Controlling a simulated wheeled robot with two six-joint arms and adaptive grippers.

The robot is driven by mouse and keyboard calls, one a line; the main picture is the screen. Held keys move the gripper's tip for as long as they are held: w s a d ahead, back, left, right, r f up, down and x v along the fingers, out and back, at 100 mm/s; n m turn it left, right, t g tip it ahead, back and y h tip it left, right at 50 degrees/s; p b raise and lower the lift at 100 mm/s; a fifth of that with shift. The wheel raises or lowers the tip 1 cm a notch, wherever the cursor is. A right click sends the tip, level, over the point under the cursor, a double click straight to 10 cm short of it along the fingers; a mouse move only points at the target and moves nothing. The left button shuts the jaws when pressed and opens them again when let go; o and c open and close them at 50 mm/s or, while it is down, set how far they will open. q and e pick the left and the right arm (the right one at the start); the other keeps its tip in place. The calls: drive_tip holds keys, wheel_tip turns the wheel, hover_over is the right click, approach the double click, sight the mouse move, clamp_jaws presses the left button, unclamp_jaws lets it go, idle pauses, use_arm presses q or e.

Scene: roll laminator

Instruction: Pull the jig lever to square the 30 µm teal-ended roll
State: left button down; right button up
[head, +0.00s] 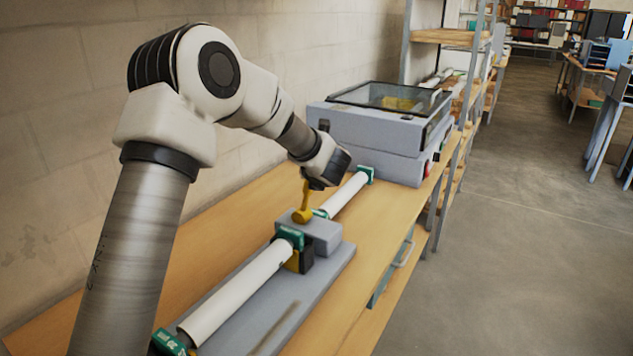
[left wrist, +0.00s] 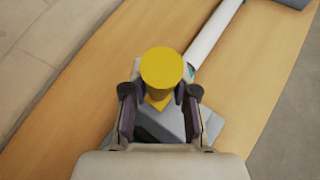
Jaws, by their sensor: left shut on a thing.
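The jig (head: 325,234) is a grey block on a long grey base plate on the bench. Its yellow lever (head: 304,202) stands up from the block, roughly upright. My left gripper (head: 314,180) is shut on the lever's upper end; in the left wrist view the round yellow knob (left wrist: 161,67) shows between the fingers (left wrist: 160,94). A white roll (head: 240,288) with teal ends lies along the base plate, its far teal end (head: 290,237) against the block. The near end's label is too small to read surely. My right gripper is out of view.
A second white teal-ended roll (head: 346,195) lies beyond the block. The grey laminator (head: 375,140) with a clear lid stands at the back of the bench (head: 232,215). A wall runs along the left. A shelving rack and open floor (head: 510,240) are to the right.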

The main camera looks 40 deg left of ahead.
use_arm(q)
drive_tip(key=shift+s+a+r+n+h+p, duration=0.1)
drive_tip(key=shift+a+r+n+h+p, duration=0.15)
drive_tip(key=shift+a+n+h+p, duration=0.5)
drive_tip(key=shift+s+a+f+h, duration=0.15)
drive_tip(key=shift+a+h, duration=0.3)
drive_tip(key=shift+a, duration=0.5)
drive_tip(key=c, duration=1.2)
unclamp_jaws()
drive_tip(key=o, duration=0.3)
drive_tip(key=shift+a+f, duration=0.1)
drive_tip(key=shift+a, duration=0.1)
